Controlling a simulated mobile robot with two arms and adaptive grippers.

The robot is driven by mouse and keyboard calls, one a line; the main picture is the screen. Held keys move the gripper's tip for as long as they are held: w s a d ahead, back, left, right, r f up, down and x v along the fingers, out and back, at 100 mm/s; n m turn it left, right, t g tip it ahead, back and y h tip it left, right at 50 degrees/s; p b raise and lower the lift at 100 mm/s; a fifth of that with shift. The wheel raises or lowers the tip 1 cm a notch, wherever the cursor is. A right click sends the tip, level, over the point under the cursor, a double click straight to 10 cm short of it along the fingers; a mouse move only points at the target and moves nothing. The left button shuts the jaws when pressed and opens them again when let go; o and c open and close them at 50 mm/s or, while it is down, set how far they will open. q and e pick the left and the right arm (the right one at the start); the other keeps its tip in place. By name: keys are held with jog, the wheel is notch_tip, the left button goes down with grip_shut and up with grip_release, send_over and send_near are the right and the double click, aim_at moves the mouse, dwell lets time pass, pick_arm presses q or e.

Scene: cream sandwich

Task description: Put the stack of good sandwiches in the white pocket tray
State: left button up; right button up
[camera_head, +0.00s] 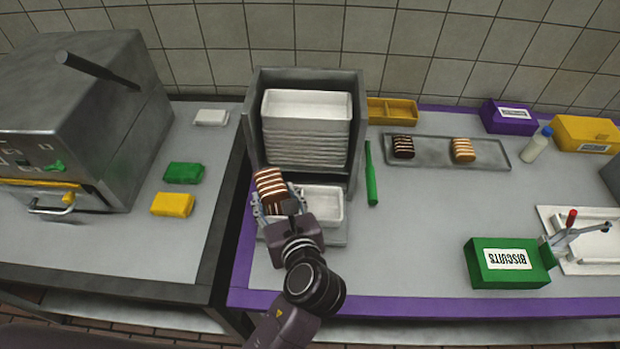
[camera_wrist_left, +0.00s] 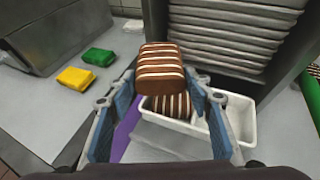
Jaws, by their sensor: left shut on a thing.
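My left gripper (camera_head: 275,205) is shut on a stack of dark brown sandwiches with cream stripes (camera_head: 269,184). In the left wrist view the top block of the stack (camera_wrist_left: 160,68) sits between the blue-padded fingers of my left gripper (camera_wrist_left: 160,120). A second striped brown piece (camera_wrist_left: 170,106) shows below it; I cannot tell whether it is part of the held stack or lies in the tray. The stack is over the left part of the white pocket tray (camera_head: 341,207). The tray's right pocket (camera_wrist_left: 240,122) looks empty; its left part is hidden. My right gripper is not in view.
A grey dispenser (camera_head: 250,125) with stacked white trays (camera_head: 305,145) stands just behind. A green stick (camera_head: 371,175) lies right of it. A green biscuits box (camera_head: 506,264) stands front right.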

aim_at(321, 209)
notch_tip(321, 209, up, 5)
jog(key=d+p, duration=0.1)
jog(key=p, duration=0.3)
pick_arm(q)
jog(key=d+f+m+h+b, duration=0.1)
jog(key=d, duration=0.2)
jog(key=w+d+f+m+h+b, duration=0.1)
jog(key=d+f+m+h+b, duration=0.1)
jog(key=d, duration=0.1)
jog(key=d+f+m+t+h+b, duration=0.1)
jog(key=d+h, duration=0.1)
jog(key=d, duration=0.2)
jog(key=shift+w+f+m+b, duration=0.3)
jog(key=shift+w, duration=0.05)
jog(key=shift+f+b, duration=0.75)
jog(key=shift+b, duration=0.3)
jog(key=shift+f, duration=0.15)
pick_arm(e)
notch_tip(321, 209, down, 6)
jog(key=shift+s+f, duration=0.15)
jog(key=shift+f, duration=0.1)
